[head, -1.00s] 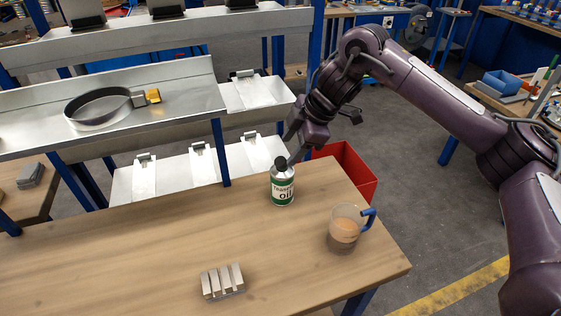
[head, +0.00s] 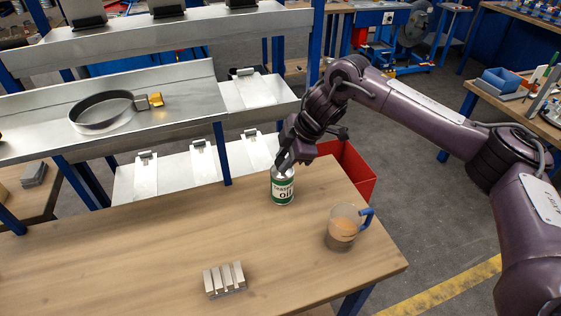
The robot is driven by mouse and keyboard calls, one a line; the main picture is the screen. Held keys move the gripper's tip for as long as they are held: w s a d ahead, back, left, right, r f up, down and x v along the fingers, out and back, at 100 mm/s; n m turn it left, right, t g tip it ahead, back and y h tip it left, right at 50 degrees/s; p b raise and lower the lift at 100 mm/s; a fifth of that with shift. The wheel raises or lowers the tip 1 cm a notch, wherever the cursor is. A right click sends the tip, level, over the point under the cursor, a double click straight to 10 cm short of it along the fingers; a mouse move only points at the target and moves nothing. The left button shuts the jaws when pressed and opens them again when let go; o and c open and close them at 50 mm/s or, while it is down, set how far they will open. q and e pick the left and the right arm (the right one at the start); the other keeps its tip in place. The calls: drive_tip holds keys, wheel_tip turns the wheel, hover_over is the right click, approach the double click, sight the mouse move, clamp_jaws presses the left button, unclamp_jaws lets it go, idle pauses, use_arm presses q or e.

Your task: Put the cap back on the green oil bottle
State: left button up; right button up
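The green oil bottle (head: 283,188), a small can with a white and green label reading "oil", stands upright on the wooden table near its back edge. My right gripper (head: 284,163) is right at the bottle's top, coming in from the back right. Its fingers cover the bottle's mouth. I cannot make out the dark cap now, and the fingers are too small and dark to tell whether they are open or shut. My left gripper is not in view.
A glass mug (head: 343,229) with brown liquid and a blue handle stands right of the bottle. A slotted metal block (head: 224,280) lies at the front. A red bin (head: 350,168) is behind the table's right end. The table's left part (head: 100,270) is clear.

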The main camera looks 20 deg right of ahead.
drive_tip(key=c, duration=0.4)
drive_tip(key=shift+r, duration=0.45)
wheel_tip(320, 180, up, 4)
drive_tip(key=shift+w+r+b, duration=0.1)
drive_tip(key=shift+b, duration=0.6)
wheel_tip(320, 180, up, 15)
drive_tip(key=p, duration=0.2)
